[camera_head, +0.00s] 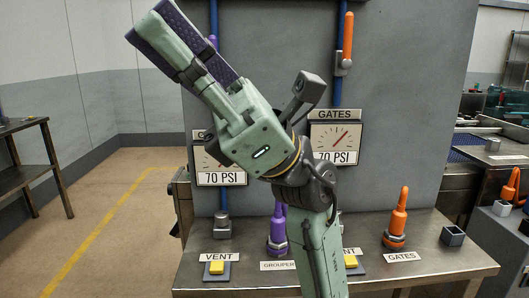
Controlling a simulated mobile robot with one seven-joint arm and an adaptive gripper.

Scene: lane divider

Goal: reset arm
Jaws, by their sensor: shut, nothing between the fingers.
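My gripper (150,26) is raised at the upper left, in front of the grey panel (405,90). Its long green fingers with dark purple pads lie together, with nothing held between them. My arm rises from the bottom centre and bends up and left, well above the metal bench. It hides part of the left gauge (222,179), the purple grouper handle (277,232) and the right vent label.
The metal bench (440,268) bears a left vent button (217,267), a right vent button (350,262) and an orange gates handle (398,220). The gates gauge (335,140) reads 70 PSI. A side table (20,126) stands left; the floor between is clear.

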